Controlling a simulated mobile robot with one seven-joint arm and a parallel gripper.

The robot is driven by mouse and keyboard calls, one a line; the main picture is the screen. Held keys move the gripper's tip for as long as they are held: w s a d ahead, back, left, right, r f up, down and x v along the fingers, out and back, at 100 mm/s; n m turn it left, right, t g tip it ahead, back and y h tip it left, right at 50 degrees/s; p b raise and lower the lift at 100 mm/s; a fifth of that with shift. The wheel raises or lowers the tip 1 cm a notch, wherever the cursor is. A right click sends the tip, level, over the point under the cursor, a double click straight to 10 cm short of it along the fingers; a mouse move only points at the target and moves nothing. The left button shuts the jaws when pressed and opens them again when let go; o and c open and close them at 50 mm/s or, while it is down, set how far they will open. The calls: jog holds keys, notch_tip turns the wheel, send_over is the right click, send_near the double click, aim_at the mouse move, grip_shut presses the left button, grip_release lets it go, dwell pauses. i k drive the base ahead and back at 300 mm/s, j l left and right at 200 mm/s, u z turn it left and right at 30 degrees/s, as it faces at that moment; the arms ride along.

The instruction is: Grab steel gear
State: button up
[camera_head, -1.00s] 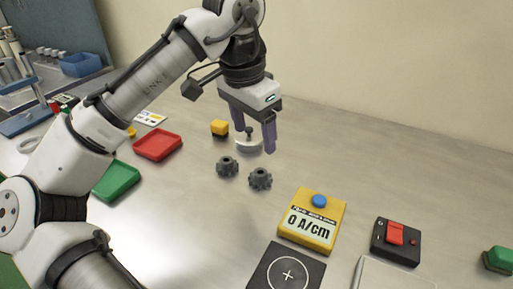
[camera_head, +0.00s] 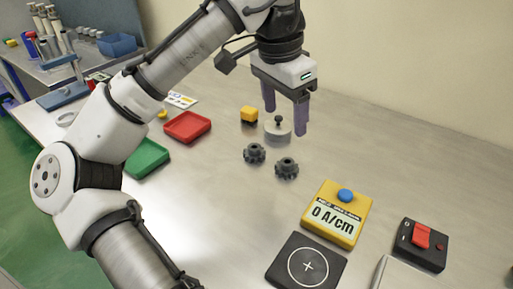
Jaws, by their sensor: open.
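Two dark grey gears lie side by side on the metal table: the left gear (camera_head: 254,153) and the right gear (camera_head: 287,167). They look alike, and I cannot tell from this view which one is steel. My gripper (camera_head: 285,120) is open, fingers pointing down, above the table behind the gears. Nothing is held between its purple fingers.
A red tray (camera_head: 187,127) and a green tray (camera_head: 147,158) lie to the left. A yellow meter (camera_head: 337,214), a black crosshair pad (camera_head: 307,262) and a red switch box (camera_head: 421,245) are at the front right.

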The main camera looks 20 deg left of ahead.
aim_at(254, 152)
jog(key=j+u, duration=0.1)
jog(key=j, duration=0.3)
jog(key=i+j+u, duration=0.15)
jog(key=j, duration=0.25)
jog(key=j+u, duration=0.1)
jog(key=j, duration=0.25)
jog(key=i+j+u, duration=0.15)
jog(key=j, duration=0.25)
